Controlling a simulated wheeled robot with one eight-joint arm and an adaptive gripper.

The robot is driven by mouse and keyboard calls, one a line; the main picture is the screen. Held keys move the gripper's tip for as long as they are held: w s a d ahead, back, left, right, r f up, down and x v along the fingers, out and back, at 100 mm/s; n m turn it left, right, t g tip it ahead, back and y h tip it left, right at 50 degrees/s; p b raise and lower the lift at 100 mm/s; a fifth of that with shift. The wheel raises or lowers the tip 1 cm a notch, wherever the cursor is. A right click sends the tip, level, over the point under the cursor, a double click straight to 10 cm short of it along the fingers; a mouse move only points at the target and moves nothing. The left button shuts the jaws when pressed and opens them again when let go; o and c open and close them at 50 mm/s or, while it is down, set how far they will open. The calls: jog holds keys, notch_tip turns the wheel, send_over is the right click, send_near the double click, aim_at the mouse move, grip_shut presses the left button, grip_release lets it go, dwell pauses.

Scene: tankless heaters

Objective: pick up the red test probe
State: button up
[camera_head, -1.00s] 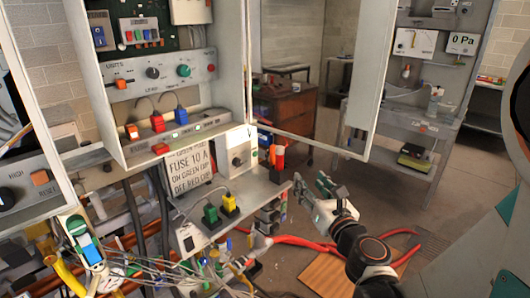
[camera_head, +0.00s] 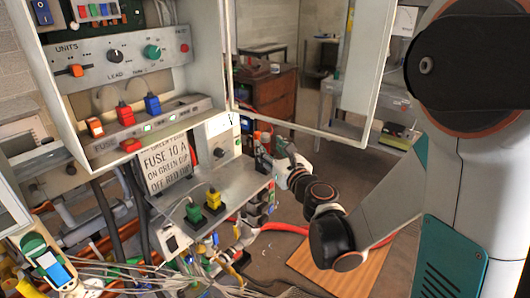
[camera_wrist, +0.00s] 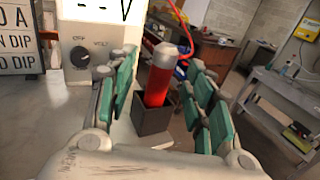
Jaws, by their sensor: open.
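The red test probe (camera_wrist: 160,75) stands nearly upright in a small dark square holder (camera_wrist: 152,120) in the wrist view. It is a red cylinder with a rounded grey top. In the head view its holder is at the right end of the grey shelf (camera_head: 228,180), and the probe is small and partly hidden. My gripper (camera_wrist: 162,62) is open, with green-padded fingers on the left and right of the probe in the picture. Gaps show on both sides of it. In the head view my gripper (camera_head: 283,158) is at the shelf's right end.
A meter box with a knob (camera_wrist: 80,56) stands just left of the probe. A sign (camera_head: 165,163), a green plug (camera_head: 194,212) and a yellow plug (camera_head: 213,198) are on the shelf. The open cabinet door (camera_head: 300,128) hangs behind. Loose wires lie lower left.

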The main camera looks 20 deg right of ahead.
aim_at(267, 145)
jog(key=w, duration=0.1)
jog(key=w+b, duration=0.1)
jog(key=w, duration=0.2)
jog(key=shift+w+a+f+b, duration=0.15)
jog(key=shift+f+b, duration=0.15)
jog(key=shift+w+r, duration=0.1)
jog(key=shift+w, duration=0.3)
grip_shut()
